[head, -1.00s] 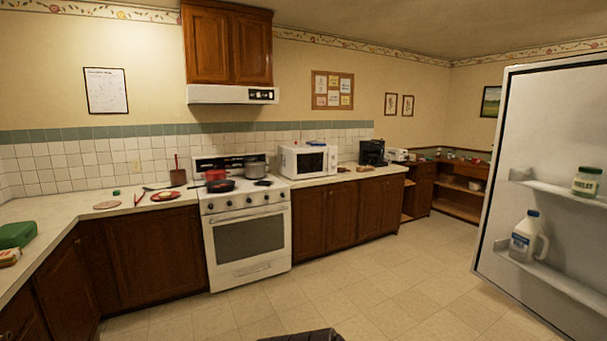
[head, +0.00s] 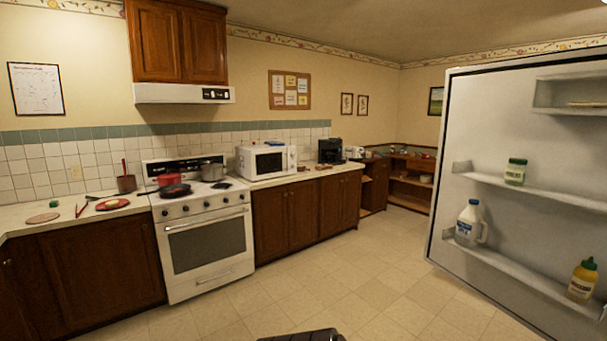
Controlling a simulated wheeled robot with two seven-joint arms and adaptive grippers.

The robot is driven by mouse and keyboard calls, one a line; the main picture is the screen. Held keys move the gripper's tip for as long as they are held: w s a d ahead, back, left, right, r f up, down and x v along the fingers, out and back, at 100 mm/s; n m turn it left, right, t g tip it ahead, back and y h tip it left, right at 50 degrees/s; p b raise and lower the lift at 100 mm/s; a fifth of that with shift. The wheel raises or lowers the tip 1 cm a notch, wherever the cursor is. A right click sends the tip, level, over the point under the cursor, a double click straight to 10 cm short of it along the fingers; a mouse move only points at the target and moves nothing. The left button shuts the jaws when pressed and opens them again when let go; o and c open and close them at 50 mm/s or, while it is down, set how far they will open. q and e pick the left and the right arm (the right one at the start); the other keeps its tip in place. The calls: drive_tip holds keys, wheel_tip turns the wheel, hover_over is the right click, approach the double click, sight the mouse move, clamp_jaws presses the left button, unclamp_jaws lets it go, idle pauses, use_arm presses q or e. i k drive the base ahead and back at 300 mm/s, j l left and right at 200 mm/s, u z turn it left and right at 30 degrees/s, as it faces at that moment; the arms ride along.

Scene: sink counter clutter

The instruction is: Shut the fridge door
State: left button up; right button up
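The fridge door (head: 520,150) stands open at the right of the head view, with its white inner side facing me. Its shelves hold a green-lidded jar (head: 515,171), a milk jug (head: 470,223) and a yellow bottle (head: 582,280). The top compartment (head: 570,93) holds a small flat item. The door's right part runs out of the picture, and the fridge body is not seen. Neither of my grippers is in view.
The floor (head: 340,275) between me and the door is clear. A white stove (head: 205,240) and brown lower cabinets (head: 300,215) line the back wall. A microwave (head: 266,160) and a coffee maker (head: 331,150) stand on the counter.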

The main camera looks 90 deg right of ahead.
sight(540, 230)
drive_tip(key=l+z, duration=0.15)
drive_tip(key=l, duration=0.15)
drive_tip(key=i+l+z, duration=0.3)
drive_tip(key=l+z, duration=0.35)
drive_tip(key=i+l+z, duration=0.15)
drive_tip(key=l+z, duration=0.25)
drive_tip(key=i+l+z, duration=0.15)
drive_tip(key=z, duration=0.3)
drive_tip(key=i+l+z, duration=0.15)
drive_tip(key=l+z, duration=0.25)
drive_tip(key=i+l+z, duration=0.25)
drive_tip(key=z, duration=0.2)
drive_tip(key=i+z, duration=0.8)
drive_tip(key=i, duration=1.7)
drive_tip(key=i+z, duration=0.3)
drive_tip(key=i, duration=0.15)
drive_tip(key=i+j+z, duration=0.15)
drive_tip(key=i+z, duration=0.15)
drive_tip(key=i, duration=0.15)
drive_tip(key=i+z, duration=0.25)
drive_tip(key=z, duration=0.2)
drive_tip(key=i+z, duration=0.3)
drive_tip(key=z, duration=0.15)
